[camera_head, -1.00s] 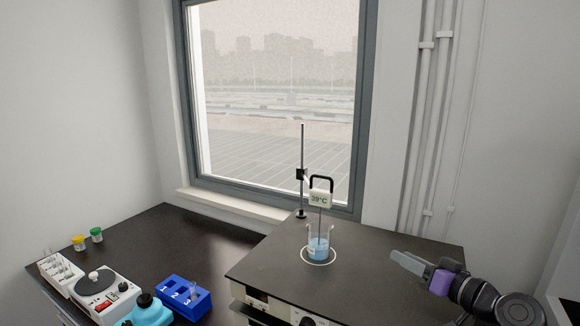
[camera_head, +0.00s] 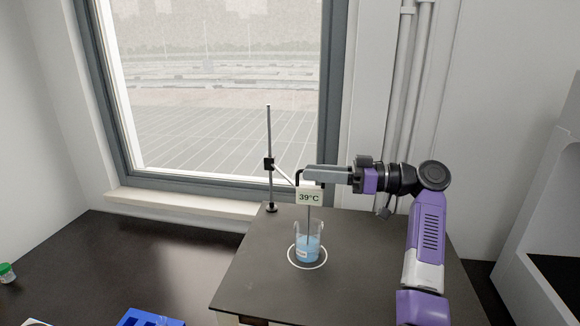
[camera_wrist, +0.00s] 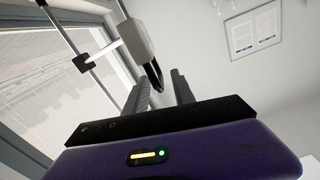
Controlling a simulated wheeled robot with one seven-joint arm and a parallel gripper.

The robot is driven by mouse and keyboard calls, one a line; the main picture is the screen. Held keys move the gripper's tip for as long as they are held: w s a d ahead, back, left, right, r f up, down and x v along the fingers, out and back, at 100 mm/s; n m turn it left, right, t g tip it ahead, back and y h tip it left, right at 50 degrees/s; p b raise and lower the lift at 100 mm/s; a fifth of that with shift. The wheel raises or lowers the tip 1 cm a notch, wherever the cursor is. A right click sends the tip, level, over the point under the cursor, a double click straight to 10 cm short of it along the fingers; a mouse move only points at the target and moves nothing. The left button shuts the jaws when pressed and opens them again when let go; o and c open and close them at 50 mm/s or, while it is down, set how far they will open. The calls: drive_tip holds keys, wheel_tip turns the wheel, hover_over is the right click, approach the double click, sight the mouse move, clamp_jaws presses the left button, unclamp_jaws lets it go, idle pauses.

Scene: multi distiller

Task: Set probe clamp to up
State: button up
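The probe has a white display box reading 39°C (camera_head: 309,197) with a black loop handle on top; the box (camera_wrist: 136,38) and handle (camera_wrist: 153,76) also show in the wrist view. Its thin rod goes down into a glass beaker of blue liquid (camera_head: 308,246). A black clamp (camera_head: 269,163) on an upright metal stand joins the probe by a pale arm; the clamp (camera_wrist: 83,62) shows in the wrist view too. My gripper (camera_head: 307,172) reaches in from the right at handle height. In the wrist view its fingers (camera_wrist: 158,82) are apart, with the handle near their tips; contact is unclear.
The beaker stands inside a white ring on a dark raised platform (camera_head: 250,286). A blue rack (camera_head: 150,320) and a green-capped jar (camera_head: 6,272) are on the lower bench at left. The window is behind the stand. The platform's front is clear.

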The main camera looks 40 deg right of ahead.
drive_tip(key=p+x, duration=0.1)
drive_tip(key=x, duration=0.4)
clamp_jaws()
drive_tip(key=shift+a, duration=0.1)
idle(1.3)
